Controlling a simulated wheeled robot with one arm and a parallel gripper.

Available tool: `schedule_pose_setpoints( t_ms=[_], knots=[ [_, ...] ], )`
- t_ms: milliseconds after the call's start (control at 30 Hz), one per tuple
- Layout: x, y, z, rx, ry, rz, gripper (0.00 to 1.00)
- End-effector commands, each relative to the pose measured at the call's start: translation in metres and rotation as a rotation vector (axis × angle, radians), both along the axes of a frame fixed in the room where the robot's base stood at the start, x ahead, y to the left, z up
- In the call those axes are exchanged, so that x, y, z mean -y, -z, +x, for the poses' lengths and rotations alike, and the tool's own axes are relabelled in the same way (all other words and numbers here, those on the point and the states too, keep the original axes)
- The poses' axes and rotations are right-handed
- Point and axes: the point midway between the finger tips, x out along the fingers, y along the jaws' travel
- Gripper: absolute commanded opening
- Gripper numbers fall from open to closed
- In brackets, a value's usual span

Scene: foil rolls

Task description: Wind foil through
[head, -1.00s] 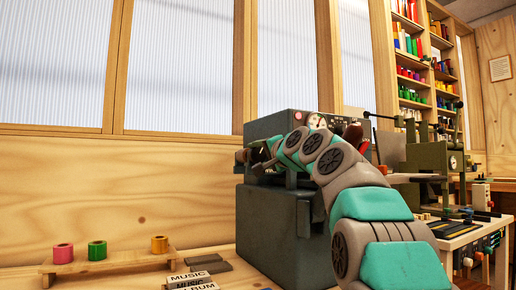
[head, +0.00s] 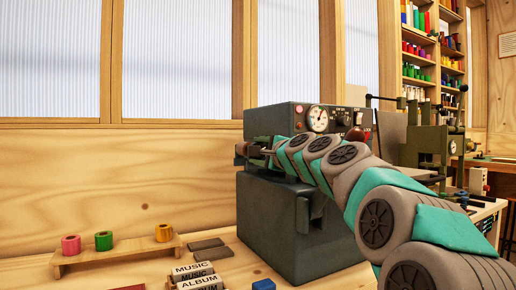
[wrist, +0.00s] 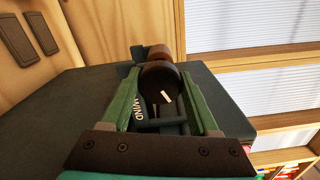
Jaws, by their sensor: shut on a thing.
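The dark grey-green foil machine (head: 275,222) stands on the bench, with a round gauge (head: 317,119) and a red lamp on its upper front. My gripper (head: 257,152) is at the machine's upper left end. In the wrist view my gripper (wrist: 162,98) has its green fingers on either side of a black round knob (wrist: 160,78) with a white mark, and is shut on it. White letters reading "WIND" (wrist: 138,108) show beside the knob, partly hidden. A brown rounded part (wrist: 158,51) sits just beyond the knob. Any foil path is hidden.
Pink (head: 71,245), green (head: 104,240) and gold (head: 164,233) rolls stand on a wooden rack (head: 120,255) at left. Lettered blocks (head: 195,277) and dark plates (head: 207,248) lie before the machine. Another machine (head: 430,150) and shelves (head: 430,60) are at right.

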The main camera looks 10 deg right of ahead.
Motion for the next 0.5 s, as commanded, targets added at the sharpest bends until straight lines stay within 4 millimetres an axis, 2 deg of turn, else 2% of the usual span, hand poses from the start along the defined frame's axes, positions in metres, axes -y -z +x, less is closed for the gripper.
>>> schedule_pose_setpoints(
  t_ms=[467, 500],
  knots=[
    [0.0002, 0.0017, 0.0001, -0.007, -0.001, 0.013, 0.05],
    [0.0003, 0.0017, 0.0001, -0.007, -0.001, 0.013, 0.63]
  ],
)
